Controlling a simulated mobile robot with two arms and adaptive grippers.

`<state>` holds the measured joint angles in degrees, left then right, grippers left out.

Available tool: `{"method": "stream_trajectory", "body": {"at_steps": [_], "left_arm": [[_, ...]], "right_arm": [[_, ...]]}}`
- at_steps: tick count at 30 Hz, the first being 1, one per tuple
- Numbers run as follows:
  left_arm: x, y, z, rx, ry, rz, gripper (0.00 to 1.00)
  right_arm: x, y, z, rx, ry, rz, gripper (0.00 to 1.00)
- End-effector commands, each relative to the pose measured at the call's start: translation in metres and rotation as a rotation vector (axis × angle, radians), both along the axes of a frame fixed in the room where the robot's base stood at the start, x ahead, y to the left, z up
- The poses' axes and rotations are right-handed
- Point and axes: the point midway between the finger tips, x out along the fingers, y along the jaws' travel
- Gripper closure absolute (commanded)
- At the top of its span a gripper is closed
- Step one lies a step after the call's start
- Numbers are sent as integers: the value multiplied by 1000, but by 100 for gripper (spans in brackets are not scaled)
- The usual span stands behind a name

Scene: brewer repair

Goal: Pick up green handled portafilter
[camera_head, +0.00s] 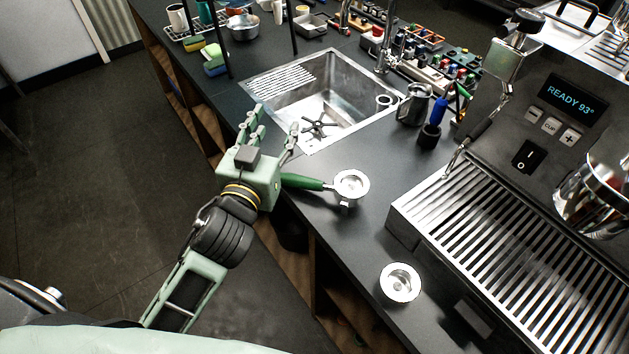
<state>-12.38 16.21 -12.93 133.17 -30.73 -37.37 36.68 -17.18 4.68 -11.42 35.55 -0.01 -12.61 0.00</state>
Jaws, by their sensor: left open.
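The green handled portafilter (349,187) lies on the dark counter in front of the sink. Its round metal head points right and its green handle (303,182) points left. The handle's left end is hidden behind my left gripper's body. My left gripper (273,126) is open, with its fingers pointing up and away toward the sink's near left edge. I see nothing between its fingers. My right gripper is not in view.
A steel sink (318,110) with a black cross-shaped part in it lies beyond my left gripper. The espresso machine's drip tray (520,240) stands at right. A round metal basket (400,283) sits on the front counter. A steel pitcher (414,104) stands right of the sink.

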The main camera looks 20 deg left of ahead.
Motion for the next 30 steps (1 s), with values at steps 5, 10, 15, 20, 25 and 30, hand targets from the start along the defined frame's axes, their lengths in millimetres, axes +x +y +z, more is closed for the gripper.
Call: {"method": "stream_trajectory", "body": {"at_steps": [5,10,15,20,25,30], "left_arm": [[16,-47,93,25,-349,-203,54],[-3,-120,155,109,-611,-548,54],[-36,-188,155,267,-670,-948,54],[-55,-219,105,474,-512,-1286,54],[-51,-197,31,716,-128,-1498,54],[-32,-127,-23,898,346,-1488,54]], "right_arm": [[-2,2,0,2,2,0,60],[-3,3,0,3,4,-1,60],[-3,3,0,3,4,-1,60],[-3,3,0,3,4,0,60],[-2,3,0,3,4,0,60],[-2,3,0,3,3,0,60]]}}
